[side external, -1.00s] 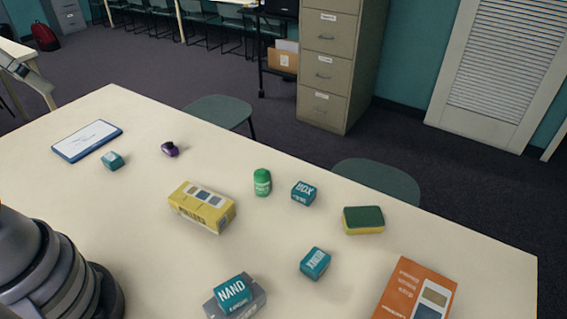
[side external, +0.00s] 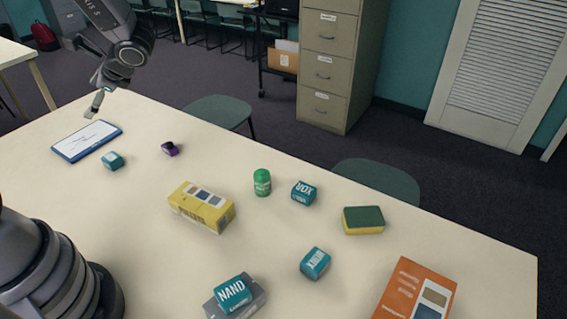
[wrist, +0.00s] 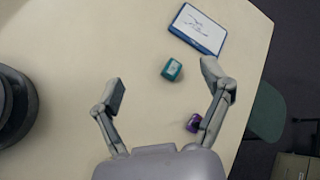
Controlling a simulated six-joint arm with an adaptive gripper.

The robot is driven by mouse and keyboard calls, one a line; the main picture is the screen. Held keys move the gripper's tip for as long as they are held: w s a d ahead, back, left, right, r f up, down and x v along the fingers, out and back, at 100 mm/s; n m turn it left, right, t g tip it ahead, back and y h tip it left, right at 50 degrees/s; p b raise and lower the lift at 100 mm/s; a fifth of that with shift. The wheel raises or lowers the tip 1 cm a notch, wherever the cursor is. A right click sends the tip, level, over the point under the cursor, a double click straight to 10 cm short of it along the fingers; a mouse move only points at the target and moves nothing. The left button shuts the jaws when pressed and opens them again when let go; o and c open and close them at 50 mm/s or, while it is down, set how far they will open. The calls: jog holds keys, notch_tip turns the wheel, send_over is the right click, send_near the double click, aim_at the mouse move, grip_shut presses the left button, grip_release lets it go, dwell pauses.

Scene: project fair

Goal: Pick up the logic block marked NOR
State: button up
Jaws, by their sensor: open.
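My gripper (side external: 95,100) is open and empty, above the far left of the table by the blue-framed whiteboard. In the wrist view its spread fingers (wrist: 163,85) show with a teal block (wrist: 172,70) below and between them. That block is also in the side view (side external: 112,161); its label is not readable. Another teal block (side external: 303,193) seems to read XOR, seen upside down. A teal block (side external: 315,263) nearer the front has a label I cannot read surely. A block marked NAND (side external: 234,293) sits on a grey box (side external: 252,302). I cannot tell which is NOR.
The whiteboard (side external: 87,141) and a purple object (side external: 170,149) lie near the teal block. A yellow box (side external: 202,206), green bottle (side external: 262,182), sponge (side external: 363,220) and orange box (side external: 416,292) stand across the table. The tabletop between them is clear.

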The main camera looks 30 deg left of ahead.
jog(key=w+a+f+m+t+y, duration=0.1)
jog(key=w+a+f+m, duration=0.15)
jog(key=f, duration=0.35)
jog(key=w+a+f+m+y, duration=0.2)
jog(key=f+m, duration=0.2)
jog(key=f, duration=0.2)
jog(key=m+t, duration=0.2)
jog(key=m, duration=0.2)
send_near(109, 156)
jog(key=x, duration=0.5)
jog(key=shift+w+f, duration=0.3)
jog(key=shift+w, duration=0.1)
jog(key=x, duration=0.4)
jog(key=shift+s+a, duration=0.4)
jog(key=shift+a, duration=0.05)
jog(key=shift+a+f, duration=0.2)
jog(key=shift+a, duration=0.25)
jog(key=c, duration=1.3)
jog(key=shift+o, duration=0.2)
jog(key=shift+r, duration=0.15)
